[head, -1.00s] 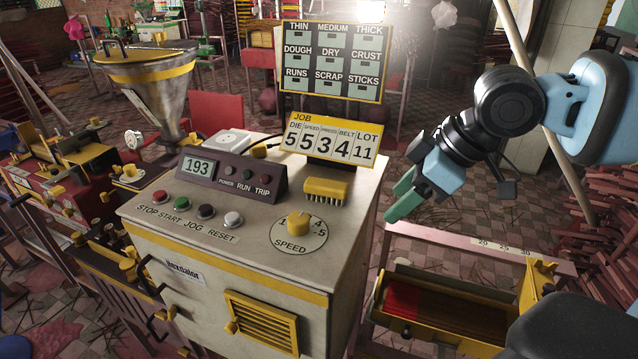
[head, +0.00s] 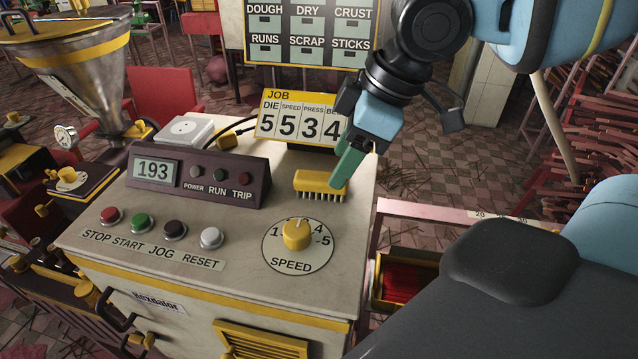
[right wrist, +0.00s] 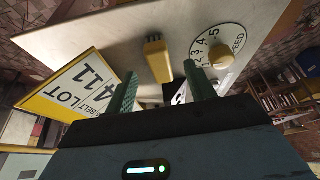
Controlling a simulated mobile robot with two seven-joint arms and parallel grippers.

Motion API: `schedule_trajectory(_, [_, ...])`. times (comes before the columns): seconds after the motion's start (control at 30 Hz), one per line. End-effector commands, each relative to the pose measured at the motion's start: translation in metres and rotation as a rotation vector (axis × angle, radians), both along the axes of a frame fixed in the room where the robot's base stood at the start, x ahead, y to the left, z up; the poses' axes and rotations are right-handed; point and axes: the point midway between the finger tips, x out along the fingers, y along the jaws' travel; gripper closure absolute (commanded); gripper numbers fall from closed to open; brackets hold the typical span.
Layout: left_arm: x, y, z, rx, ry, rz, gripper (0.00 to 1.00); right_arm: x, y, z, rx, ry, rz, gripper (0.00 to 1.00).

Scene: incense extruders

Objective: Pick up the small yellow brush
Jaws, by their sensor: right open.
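The small yellow brush (head: 318,184) lies on the machine's cream top (head: 240,235), bristles toward the front, between the job sign and the speed dial. My right gripper (head: 348,167) is just above and behind the brush's right end in the head view, its green fingers overlapping that end in the picture. In the right wrist view the brush (right wrist: 157,58) lies ahead between the two open green fingers (right wrist: 160,88), apart from them. I cannot tell the exact height gap. My left gripper is not in view.
The job sign (head: 298,117) stands close behind the brush. The speed dial (head: 297,235) is in front of it, and the dark display box (head: 198,176) and buttons (head: 140,223) are to the left. A tray with red sticks (head: 410,278) is below right.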

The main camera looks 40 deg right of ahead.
Motion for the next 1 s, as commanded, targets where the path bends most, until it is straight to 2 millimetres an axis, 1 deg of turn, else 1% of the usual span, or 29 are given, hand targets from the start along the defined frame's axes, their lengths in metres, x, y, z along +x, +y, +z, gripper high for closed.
schedule_trajectory(0.07, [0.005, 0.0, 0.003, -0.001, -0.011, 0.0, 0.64, 0.0, 0.0, 0.0, 0.0, -0.001, 0.0, 0.45])
schedule_trajectory(0.13, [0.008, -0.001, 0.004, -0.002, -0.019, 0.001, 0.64, 0.002, 0.001, -0.004, -0.001, 0.0, 0.0, 0.45])
schedule_trajectory(0.3, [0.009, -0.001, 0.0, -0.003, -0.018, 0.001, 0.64, 0.01, 0.008, -0.027, -0.002, 0.005, 0.001, 0.45])
schedule_trajectory(0.47, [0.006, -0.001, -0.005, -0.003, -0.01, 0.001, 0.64, 0.015, 0.013, -0.044, -0.001, 0.003, 0.0, 0.45])
schedule_trajectory(0.57, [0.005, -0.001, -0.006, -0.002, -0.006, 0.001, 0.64, 0.016, 0.014, -0.047, 0.0, 0.0, 0.0, 0.45])
schedule_trajectory(0.77, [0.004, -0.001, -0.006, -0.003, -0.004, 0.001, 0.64, 0.017, 0.015, -0.046, 0.001, -0.002, 0.0, 0.45])
schedule_trajectory(0.87, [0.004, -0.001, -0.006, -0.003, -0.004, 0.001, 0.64, 0.017, 0.015, -0.046, 0.001, -0.002, 0.0, 0.56])
schedule_trajectory(1.0, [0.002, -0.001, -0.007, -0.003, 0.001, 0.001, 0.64, 0.017, 0.015, -0.046, 0.001, -0.002, 0.0, 0.74])
